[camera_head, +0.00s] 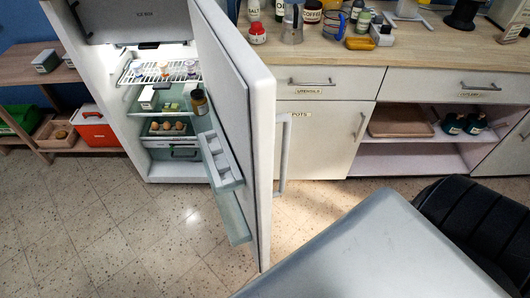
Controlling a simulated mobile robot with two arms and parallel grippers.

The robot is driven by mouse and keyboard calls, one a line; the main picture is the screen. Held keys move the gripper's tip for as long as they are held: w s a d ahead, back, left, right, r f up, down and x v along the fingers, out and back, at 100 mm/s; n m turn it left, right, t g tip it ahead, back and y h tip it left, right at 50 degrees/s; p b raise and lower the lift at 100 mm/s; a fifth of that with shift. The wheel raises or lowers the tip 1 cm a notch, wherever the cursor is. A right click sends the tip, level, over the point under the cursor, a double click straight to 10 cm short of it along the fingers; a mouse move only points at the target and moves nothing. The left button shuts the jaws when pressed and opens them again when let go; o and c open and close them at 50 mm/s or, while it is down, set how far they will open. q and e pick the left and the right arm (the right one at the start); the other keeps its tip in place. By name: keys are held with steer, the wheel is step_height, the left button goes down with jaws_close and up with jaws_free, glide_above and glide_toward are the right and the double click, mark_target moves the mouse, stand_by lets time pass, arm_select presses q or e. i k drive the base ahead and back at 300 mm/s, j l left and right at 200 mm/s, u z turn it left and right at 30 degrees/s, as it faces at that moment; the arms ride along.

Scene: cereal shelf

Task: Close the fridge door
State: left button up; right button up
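The white fridge (67,23) stands at the left with its lower door (258,90) wide open. The door sticks out from the fridge's right side toward me. Its inner side faces left and has pale shelves (220,165), with a dark jar (199,102) on one of them. A long vertical handle (284,155) is on the door's outer side, facing right. The lit inside shows a wire rack (135,76), eggs and small containers. Neither of my grippers is in view.
A wooden counter (400,50) with jars and pots runs along the back right, above drawers and cupboards. A wooden rack (62,76) stands left of the fridge. A grey flat surface (375,255) and a black padded seat (480,225) fill the lower right. Tiled floor (110,235) before the fridge is clear.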

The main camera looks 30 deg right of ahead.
mark_target(240, 91)
steer(key=l+u, duration=0.35)
steer(key=l, duration=1.3)
steer(key=i+l, duration=0.1)
steer(key=l, duration=0.2)
steer(key=i+l, duration=0.1)
steer(key=l, duration=0.25)
steer(key=j+u, duration=0.05)
